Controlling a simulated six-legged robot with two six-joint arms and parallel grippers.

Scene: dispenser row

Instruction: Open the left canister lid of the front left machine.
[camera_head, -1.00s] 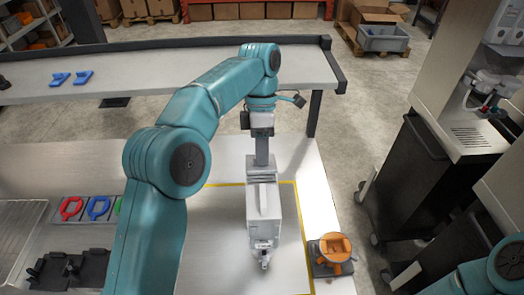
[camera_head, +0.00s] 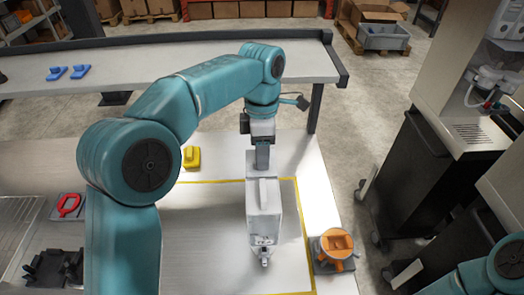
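A pale grey canister (camera_head: 263,213) with a raised ridge along its top and a small spout at its near end is at the middle of the white work table. It appears to be inside the yellow outline. My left gripper (camera_head: 262,157) points down at the canister's far end. A flat grey part there meets the gripper, and I cannot tell whether it is the lid. The fingertips are hidden, so their opening and grip are unclear. My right arm shows only at the bottom right; its gripper is out of view.
An orange round holder (camera_head: 336,246) stands right of the outline. A yellow block (camera_head: 191,157) and a red ring (camera_head: 69,205) are on the left. Machines with a drip tray (camera_head: 475,134) stand over black cabinets (camera_head: 402,180) at the right. A long shelf (camera_head: 130,70) crosses behind.

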